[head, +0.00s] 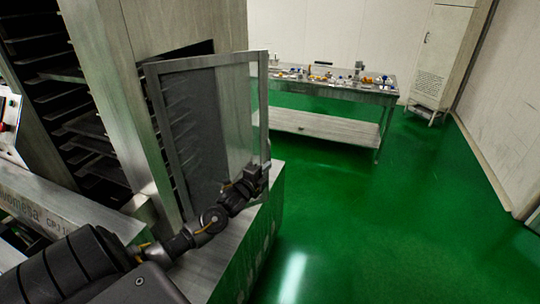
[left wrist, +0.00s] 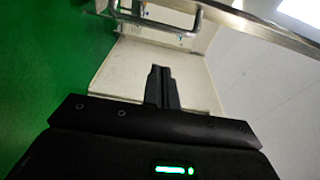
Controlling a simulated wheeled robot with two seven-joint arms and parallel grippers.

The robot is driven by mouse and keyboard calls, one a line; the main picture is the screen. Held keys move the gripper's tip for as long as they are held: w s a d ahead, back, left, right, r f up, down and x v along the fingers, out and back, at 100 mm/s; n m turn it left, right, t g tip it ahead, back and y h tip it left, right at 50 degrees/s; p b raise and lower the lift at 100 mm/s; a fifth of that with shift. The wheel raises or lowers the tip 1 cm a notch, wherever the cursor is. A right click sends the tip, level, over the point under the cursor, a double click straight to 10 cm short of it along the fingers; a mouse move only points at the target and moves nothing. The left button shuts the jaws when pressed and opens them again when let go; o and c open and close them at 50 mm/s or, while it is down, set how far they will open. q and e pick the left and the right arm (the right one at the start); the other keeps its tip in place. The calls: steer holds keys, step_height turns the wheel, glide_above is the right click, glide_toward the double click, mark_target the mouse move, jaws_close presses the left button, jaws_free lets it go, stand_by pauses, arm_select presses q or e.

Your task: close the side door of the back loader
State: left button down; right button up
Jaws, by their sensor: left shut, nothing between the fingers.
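The side door (head: 215,110) of the back loader is a metal-framed, see-through panel standing ajar in the head view. Dark rack shelves show through it and through the gap beside it. My left gripper (head: 262,168) is at the lower outer corner of the door, by its free edge; I cannot tell whether it touches. In the left wrist view, its fingers (left wrist: 160,73) are together with nothing between them. A metal frame with a bar handle (left wrist: 165,22) crosses the top of that view, ahead of the fingertips. My right gripper is in neither view.
The loader's cabinet (head: 110,60) with shelves stands at the left, above a metal ledge (head: 225,240). A steel table (head: 330,90) with small items stands at the back, and a tall cabinet (head: 440,50) at the far right. The green floor (head: 400,220) on the right is clear.

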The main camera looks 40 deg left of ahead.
arm_select(q)
steer(key=w+a+p, duration=0.2)
steer(key=w+a, duration=0.1)
steer(key=w, duration=0.2)
steer(key=shift+a, duration=0.35)
steer(key=shift+w, duration=0.1)
